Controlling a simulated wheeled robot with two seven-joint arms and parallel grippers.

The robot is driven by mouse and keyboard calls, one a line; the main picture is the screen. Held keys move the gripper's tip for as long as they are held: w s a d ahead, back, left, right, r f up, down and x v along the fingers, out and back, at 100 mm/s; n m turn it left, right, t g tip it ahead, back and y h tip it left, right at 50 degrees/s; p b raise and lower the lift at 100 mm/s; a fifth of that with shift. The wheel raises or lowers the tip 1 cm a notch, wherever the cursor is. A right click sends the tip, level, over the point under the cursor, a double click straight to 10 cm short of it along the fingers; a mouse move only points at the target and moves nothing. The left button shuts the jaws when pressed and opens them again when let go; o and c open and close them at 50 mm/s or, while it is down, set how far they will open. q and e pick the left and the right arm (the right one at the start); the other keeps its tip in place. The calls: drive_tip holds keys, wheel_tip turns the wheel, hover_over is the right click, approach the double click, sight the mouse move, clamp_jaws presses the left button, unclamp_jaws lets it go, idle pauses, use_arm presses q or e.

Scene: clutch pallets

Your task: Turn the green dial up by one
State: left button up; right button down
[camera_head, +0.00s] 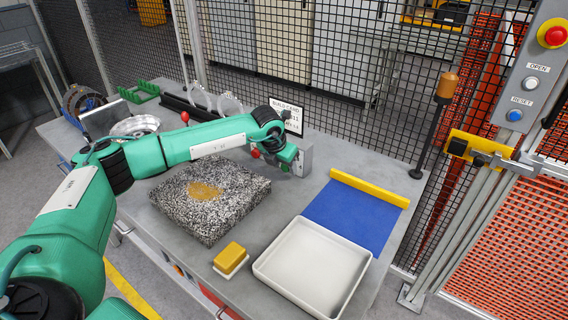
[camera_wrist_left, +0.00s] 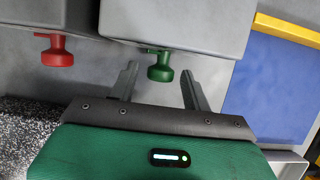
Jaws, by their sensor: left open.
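The green dial (camera_wrist_left: 160,68) sticks out from the front of a grey housing (camera_wrist_left: 180,22) in the left wrist view. My left gripper (camera_wrist_left: 160,88) is open, its two fingers on either side of the dial with a gap on each side. I cannot tell whether the fingertips reach fully around it. In the head view my left gripper (camera_head: 292,160) is at the grey housing (camera_head: 306,158), and the arm hides the green dial. My right gripper is not in view.
A red dial (camera_wrist_left: 57,52) sits left of the green one. A white sign (camera_head: 287,116) stands behind my wrist. A speckled block (camera_head: 225,210), yellow-topped block (camera_head: 231,258), white tray (camera_head: 312,268) and blue mat (camera_head: 345,215) lie in front. Mesh fencing stands behind.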

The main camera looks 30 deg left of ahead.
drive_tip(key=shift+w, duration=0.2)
use_arm(q)
drive_tip(key=c, duration=0.9)
drive_tip(key=shift+c, duration=0.2)
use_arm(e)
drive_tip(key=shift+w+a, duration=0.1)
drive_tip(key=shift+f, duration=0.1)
